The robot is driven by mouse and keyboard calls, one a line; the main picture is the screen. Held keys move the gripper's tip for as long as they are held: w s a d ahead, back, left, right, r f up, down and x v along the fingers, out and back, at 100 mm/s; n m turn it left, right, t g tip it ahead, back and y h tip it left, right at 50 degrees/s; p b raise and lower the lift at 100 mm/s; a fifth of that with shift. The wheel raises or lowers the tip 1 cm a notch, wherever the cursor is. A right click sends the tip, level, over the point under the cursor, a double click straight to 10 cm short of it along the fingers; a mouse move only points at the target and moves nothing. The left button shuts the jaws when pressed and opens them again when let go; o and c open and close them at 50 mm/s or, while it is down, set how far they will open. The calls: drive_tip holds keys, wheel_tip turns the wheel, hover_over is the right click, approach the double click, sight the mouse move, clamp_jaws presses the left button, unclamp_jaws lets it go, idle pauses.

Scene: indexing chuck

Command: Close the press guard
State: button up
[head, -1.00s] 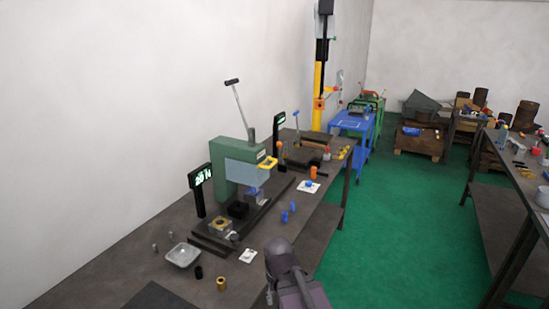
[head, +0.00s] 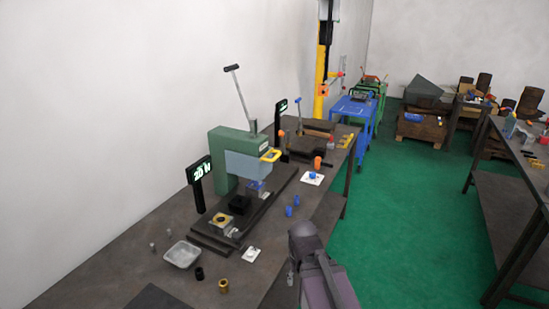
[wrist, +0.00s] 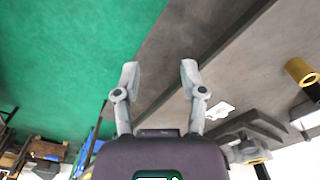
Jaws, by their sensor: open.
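The green press (head: 222,150) stands on the bench at the left in the head view, its long lever pointing up. Its pale translucent guard (head: 247,166) sits high at the front of the press head, with a yellow handle (head: 270,155) at its right end. The space below the guard, above the dark press base, looks uncovered. My gripper (wrist: 160,75) is open and empty in the wrist view, its two grey fingers apart. In the head view my arm is at the bottom, right of the press and well apart from the guard.
A metal tray (head: 182,254), a brass bushing (head: 223,286) and a white plate (head: 252,253) lie on the near bench. Blue pegs (head: 289,211) stand right of the press. Green floor (head: 410,230) is clear to the right.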

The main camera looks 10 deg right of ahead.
drive_tip(key=w+r+m+t+y+p, duration=0.1)
drive_tip(key=w+r+y, duration=0.1)
drive_tip(key=w, duration=0.4)
drive_tip(key=w+r+m+t+y+p, duration=0.1)
drive_tip(key=w+r+y, duration=0.15)
drive_tip(key=w, duration=0.45)
drive_tip(key=m+t+y+p, duration=0.3)
drive_tip(key=m+t+y, duration=0.2)
drive_tip(key=t+y, duration=0.25)
approach(278, 156)
drive_tip(key=s+d, duration=0.1)
drive_tip(key=d, duration=0.2)
drive_tip(key=shift+s+a+r+y, duration=0.15)
drive_tip(key=shift+s+r+y, duration=0.1)
drive_tip(key=shift+y, duration=0.05)
drive_tip(key=shift+w+a+f, duration=0.1)
drive_tip(key=shift+a, duration=0.05)
drive_tip(key=b+x, duration=0.3)
drive_tip(key=x, duration=1)
drive_tip(key=shift+w+a+f, duration=0.1)
drive_tip(key=shift+a+f, duration=0.05)
drive_tip(key=shift+a, duration=0.1)
clamp_jaws()
